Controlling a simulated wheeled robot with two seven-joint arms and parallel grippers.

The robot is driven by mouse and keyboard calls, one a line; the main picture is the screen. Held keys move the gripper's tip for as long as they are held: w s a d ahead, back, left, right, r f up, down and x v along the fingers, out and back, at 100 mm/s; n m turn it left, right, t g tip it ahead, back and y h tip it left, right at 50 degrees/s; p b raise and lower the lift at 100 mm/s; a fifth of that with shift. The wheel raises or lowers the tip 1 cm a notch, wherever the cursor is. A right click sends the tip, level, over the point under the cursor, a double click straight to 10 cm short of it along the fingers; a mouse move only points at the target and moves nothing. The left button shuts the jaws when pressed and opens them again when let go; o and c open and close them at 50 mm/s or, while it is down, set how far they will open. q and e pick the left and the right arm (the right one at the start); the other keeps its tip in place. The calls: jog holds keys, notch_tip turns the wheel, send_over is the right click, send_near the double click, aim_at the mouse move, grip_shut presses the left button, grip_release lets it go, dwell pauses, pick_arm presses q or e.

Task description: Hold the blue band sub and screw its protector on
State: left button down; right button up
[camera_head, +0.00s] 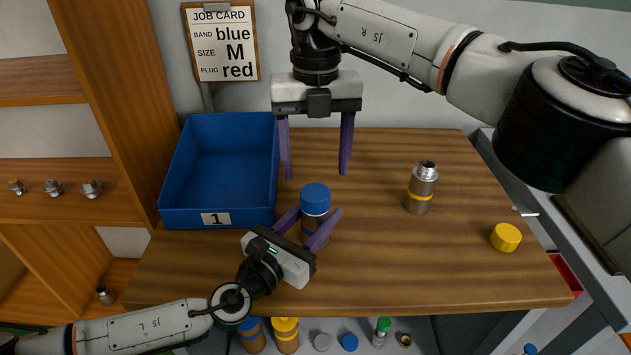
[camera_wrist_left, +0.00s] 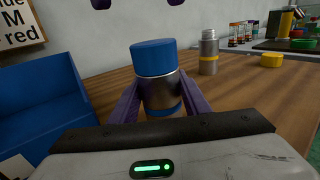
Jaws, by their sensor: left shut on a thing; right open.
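The blue band sub (camera_head: 313,229) stands upright on the table, a silver cylinder with a blue band low on its body. It also shows in the left wrist view (camera_wrist_left: 160,92). The blue protector (camera_head: 315,195) sits level on its top end; how far it is threaded cannot be told. My left gripper (camera_head: 319,210) is shut on the sub's body, with a purple finger on each side, below the protector. My right gripper (camera_head: 316,176) is open and empty, pointing down just above the protector, its fingers spread wider than the cap.
A yellow-banded sub (camera_head: 420,188) stands uncapped to the right, with a yellow protector (camera_head: 506,237) beyond it. A blue bin (camera_head: 220,165) marked 1 is at the left. The job card (camera_head: 222,42) reads blue, M, red. Plugs (camera_head: 54,188) sit on the left shelf.

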notch_tip(320, 180, up, 5)
jog(key=shift+r, duration=0.1)
dwell(0.3)
pick_arm(q)
jog(key=c, duration=0.9)
grip_release()
jog(key=v, duration=1)
jog(key=shift+s+a+b, duration=0.15)
jog(key=shift+b, duration=0.25)
pick_arm(e)
jog(key=shift+f, duration=0.4)
